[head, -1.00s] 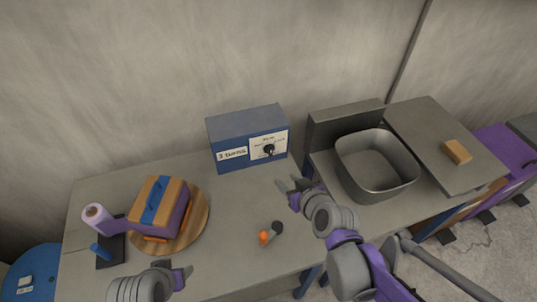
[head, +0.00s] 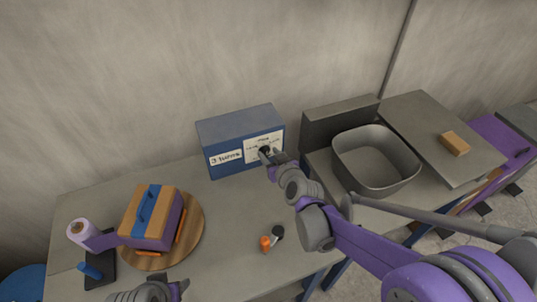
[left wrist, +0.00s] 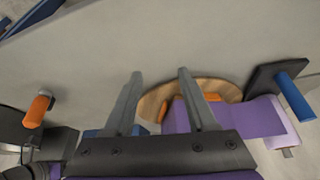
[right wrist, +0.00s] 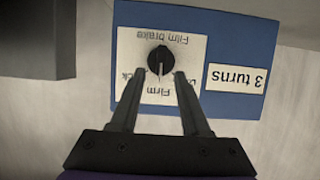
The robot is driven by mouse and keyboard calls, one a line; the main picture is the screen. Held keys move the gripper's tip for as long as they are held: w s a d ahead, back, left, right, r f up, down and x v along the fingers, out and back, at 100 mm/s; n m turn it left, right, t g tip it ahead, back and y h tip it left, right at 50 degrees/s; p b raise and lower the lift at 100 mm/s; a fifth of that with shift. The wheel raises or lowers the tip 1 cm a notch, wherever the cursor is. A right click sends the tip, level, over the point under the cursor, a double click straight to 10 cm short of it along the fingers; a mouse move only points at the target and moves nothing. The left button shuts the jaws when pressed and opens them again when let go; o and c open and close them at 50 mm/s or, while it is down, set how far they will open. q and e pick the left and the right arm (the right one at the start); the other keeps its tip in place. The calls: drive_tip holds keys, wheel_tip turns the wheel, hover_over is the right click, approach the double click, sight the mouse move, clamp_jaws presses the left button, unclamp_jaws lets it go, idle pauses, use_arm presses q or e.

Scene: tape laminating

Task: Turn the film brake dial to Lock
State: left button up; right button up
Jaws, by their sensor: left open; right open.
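The film brake dial (right wrist: 160,60) is a black knob with a pale pointer line on a white label of the blue box (head: 215,130). In the right wrist view the label reads upside down, with "Film brake", "Firm" and a partly covered word ending in "ck". My right gripper (head: 272,160) is at the box front in the head view. In the right wrist view its open fingers (right wrist: 157,75) reach toward the dial, one tip on each side of its lower part. I cannot tell whether they touch it. My left gripper (left wrist: 157,75) is open and empty above the table.
A purple and orange bundle with a blue strap (head: 148,212) sits on a round wooden board (head: 196,228). A film roll (head: 82,232) stands left of it. An orange-handled tool (head: 266,243) lies on the table. A grey bin (head: 375,160) stands to the right.

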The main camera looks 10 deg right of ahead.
drive_tip(key=shift+w+a+f, duration=0.1)
drive_tip(key=shift+w+f, duration=0.1)
drive_tip(key=shift+w, duration=0.25)
clamp_jaws()
